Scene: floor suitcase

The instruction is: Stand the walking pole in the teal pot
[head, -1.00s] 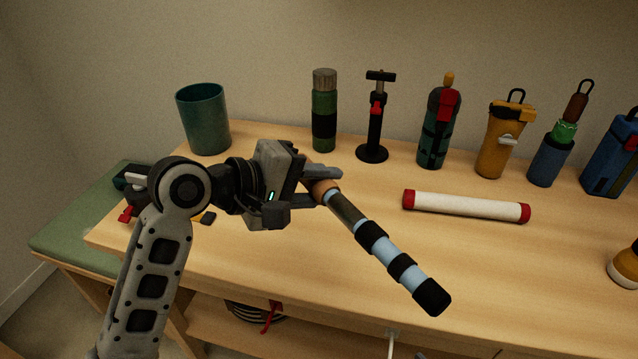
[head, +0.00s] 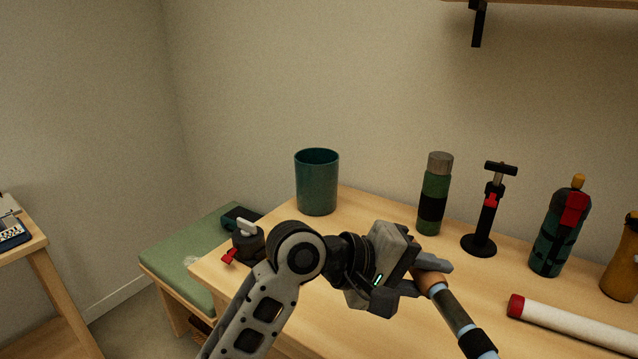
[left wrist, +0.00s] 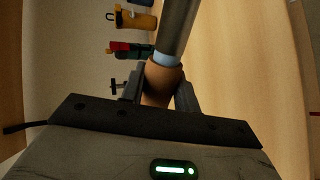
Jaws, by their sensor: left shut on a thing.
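The teal pot (head: 317,183) stands upright at the back left corner of the bench, and no pole is in it. My left gripper (head: 430,275) is shut on the walking pole (head: 455,318) at its tan handle part. The pole slants down to the right, and its lower end runs out of the head view. In the left wrist view the fingers (left wrist: 160,92) close on the tan part (left wrist: 163,77), with the grey shaft (left wrist: 177,28) beyond it. The gripper is in front and to the right of the pot. My right gripper is not in view.
A green flask (head: 433,195), a black pump (head: 483,220) and a teal bottle (head: 560,230) stand along the back. A white tube with red ends (head: 570,328) lies at right. A green cushioned bench (head: 175,255) stands left. Bare wood lies in front of the pot.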

